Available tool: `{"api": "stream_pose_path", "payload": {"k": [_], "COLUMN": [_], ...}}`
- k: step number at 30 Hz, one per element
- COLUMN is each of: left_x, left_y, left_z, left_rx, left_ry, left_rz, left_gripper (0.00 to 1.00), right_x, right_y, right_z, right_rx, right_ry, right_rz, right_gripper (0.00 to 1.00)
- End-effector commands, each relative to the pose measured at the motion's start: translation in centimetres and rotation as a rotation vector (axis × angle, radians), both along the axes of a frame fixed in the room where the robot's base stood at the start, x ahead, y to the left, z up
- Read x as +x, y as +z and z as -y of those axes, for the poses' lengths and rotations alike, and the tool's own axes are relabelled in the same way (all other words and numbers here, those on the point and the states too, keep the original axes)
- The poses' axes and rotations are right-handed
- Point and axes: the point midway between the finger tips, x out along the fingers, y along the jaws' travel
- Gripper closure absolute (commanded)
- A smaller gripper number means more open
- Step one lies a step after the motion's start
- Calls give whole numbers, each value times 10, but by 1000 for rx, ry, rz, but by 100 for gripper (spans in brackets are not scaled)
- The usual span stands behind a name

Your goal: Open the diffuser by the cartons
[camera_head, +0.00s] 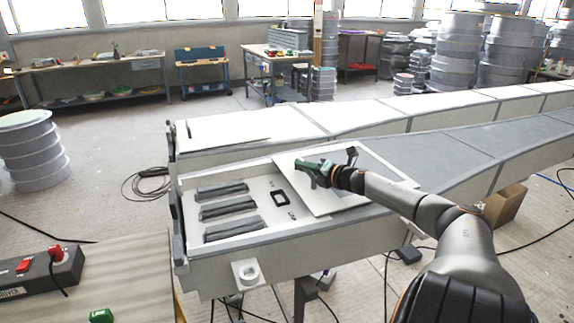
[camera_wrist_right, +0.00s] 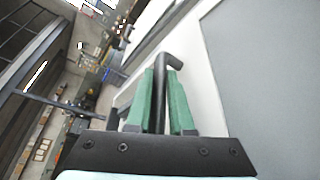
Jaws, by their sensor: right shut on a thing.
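The near long grey box (camera_head: 330,240) has its end section open, with dark slatted bars and a small black frame inside. A white panel (camera_head: 322,200) lies askew over part of that opening, its edges out of line with the box. My right gripper (camera_head: 308,168), with green fingers, is over the panel. In the right wrist view, the gripper (camera_wrist_right: 160,95) is shut on a black bent handle (camera_wrist_right: 172,61), with the pale panel beside it. The handle's grip point is hidden in the head view. My left gripper is not in view.
A second long box with white tops (camera_head: 260,125) runs behind. A brown carton (camera_head: 505,205) stands under the near box at right. Round stacked moulds (camera_head: 33,150) stand at left. A bench with a red-switched control box (camera_head: 40,272) is at front left. Cables cross the floor.

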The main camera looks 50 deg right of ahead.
Motion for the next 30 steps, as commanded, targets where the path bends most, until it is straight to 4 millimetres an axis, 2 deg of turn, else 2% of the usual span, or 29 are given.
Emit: {"api": "stream_pose_path", "payload": {"k": [6,18,19,22,30], "left_x": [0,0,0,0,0], "left_y": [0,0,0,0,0], "left_z": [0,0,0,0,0], "left_rx": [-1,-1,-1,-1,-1], "left_ry": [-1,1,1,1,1], "left_rz": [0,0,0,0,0], "left_gripper": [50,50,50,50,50], "right_x": [-7,-7,-7,-7,-7], "right_y": [0,1,1,1,0], "right_z": [12,13,13,13,12], "right_rx": [0,0,0,0,0], "right_ry": [-4,-4,-4,-3,-2], "right_rz": [1,2,2,2,1], "right_gripper": [100,100,79,68,68]}}
